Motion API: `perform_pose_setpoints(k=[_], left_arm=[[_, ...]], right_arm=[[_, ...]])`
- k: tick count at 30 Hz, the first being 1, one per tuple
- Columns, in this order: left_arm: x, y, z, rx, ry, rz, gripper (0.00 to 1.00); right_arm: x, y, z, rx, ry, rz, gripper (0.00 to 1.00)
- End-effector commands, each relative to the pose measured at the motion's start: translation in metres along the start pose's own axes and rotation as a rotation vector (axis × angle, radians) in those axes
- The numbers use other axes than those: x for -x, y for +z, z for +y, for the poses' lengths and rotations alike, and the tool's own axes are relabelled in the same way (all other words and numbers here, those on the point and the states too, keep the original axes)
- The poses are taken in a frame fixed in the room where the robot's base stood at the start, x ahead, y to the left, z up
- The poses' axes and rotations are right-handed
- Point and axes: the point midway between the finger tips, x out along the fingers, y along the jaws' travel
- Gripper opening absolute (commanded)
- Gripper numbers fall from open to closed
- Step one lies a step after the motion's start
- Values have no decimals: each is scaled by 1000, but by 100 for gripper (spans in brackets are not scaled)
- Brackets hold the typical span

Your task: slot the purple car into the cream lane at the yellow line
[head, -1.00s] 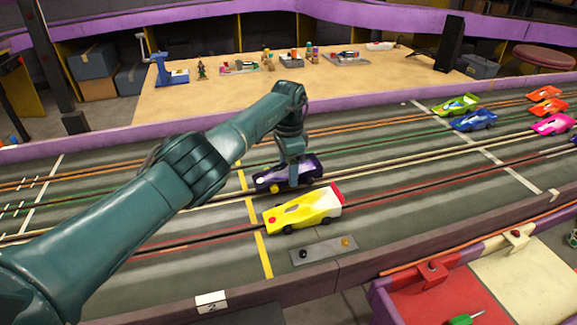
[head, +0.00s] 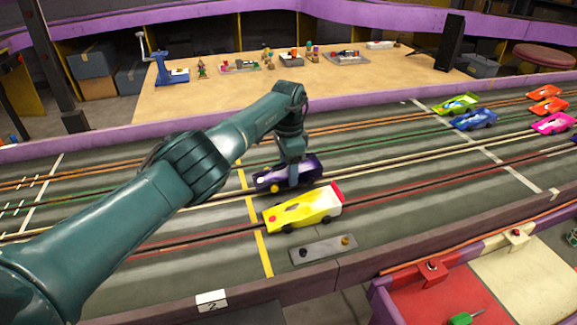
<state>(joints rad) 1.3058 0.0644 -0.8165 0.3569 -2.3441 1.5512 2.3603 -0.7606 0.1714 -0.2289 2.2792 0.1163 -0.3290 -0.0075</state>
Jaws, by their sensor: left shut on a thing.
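The purple car (head: 266,182) is at the yellow line (head: 256,243), over or on the cream lane (head: 360,160); I cannot tell whether it is seated in the slot. My left gripper (head: 292,181) is shut on the purple car from above and hides its middle. The car's nose points left, close to the yellow line. A yellow car (head: 303,210) stands in the red lane just in front of it. My right gripper is not in view.
Blue (head: 474,120) and green (head: 456,104) cars stand further right on the track, with orange and pink cars beyond. A grey plate (head: 324,249) lies by the near wall.

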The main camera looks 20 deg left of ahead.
Motion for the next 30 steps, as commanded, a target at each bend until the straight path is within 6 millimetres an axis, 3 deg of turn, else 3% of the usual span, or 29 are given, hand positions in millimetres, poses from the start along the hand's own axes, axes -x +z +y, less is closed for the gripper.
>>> perform_pose_setpoints(k=[24,25,30], left_arm=[[-21,0,0,-1,-2,1,34],[-20,-1,0,-1,-2,1,63],[-20,0,0,-1,-1,1,77]], right_arm=[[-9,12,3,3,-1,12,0],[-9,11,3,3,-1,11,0],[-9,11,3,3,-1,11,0]])
